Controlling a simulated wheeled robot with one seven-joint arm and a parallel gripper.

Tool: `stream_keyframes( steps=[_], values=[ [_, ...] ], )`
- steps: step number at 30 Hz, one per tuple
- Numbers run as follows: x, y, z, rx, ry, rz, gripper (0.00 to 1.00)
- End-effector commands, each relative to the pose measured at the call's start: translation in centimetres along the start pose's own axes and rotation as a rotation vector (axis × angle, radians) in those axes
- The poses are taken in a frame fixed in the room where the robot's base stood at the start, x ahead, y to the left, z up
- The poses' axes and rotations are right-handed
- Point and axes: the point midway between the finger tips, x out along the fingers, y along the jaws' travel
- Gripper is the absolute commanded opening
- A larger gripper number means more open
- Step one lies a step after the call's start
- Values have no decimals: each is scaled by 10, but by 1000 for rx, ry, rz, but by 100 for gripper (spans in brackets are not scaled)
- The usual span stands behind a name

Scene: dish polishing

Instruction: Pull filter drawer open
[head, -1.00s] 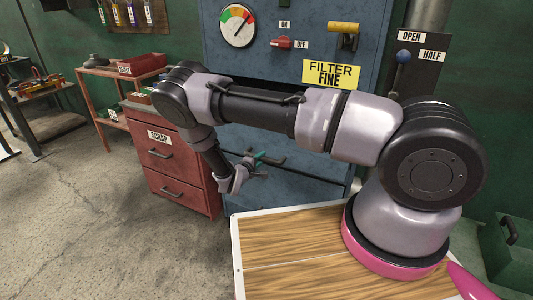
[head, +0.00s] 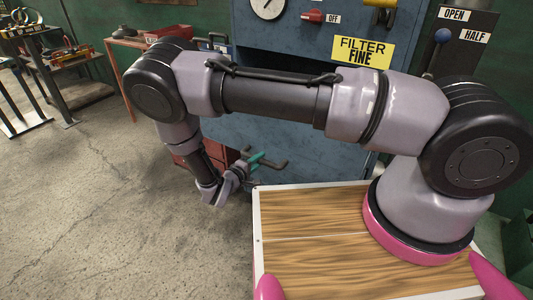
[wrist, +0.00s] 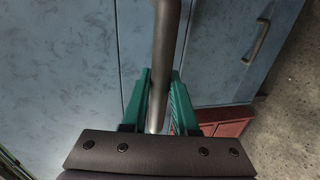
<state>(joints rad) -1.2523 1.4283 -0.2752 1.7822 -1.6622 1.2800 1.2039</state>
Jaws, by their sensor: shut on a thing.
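The filter drawer is in the blue cabinet (head: 312,145), below the yellow "FILTER FINE" sign (head: 363,52). Its dark bar handle (head: 277,164) shows beside my gripper in the head view. My gripper (head: 257,159) has teal fingers and sits in front of the cabinet's lower part. In the wrist view, the grey handle bar (wrist: 168,50) runs between the two teal fingers (wrist: 160,100), which are shut on it. Blue panels with a straight seam lie behind the bar. My arm hides part of the cabinet, and I cannot tell how far out the drawer stands.
A second handle (wrist: 258,42) is on the blue front at the right of the wrist view. The red scrap cabinet (head: 222,158) stands left of the blue one, mostly behind my arm. Open concrete floor (head: 90,200) lies to the left. A red-framed shelf (head: 123,82) stands farther back.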

Motion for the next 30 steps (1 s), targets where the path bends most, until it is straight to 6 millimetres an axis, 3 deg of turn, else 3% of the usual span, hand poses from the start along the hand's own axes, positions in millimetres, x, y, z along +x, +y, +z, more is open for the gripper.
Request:
stream_keyframes(
  steps=[3, 10, 27, 28, 30],
  values=[
    [-17, -4, -1, -1, 3, -2, 0],
    [-36, -8, -1, 0, 3, -2, 0],
    [-42, -9, -1, 0, 1, -2, 0],
    [-42, -9, -1, 0, 2, -2, 39],
    [-42, -9, -1, 0, 1, -2, 57]
  ],
)
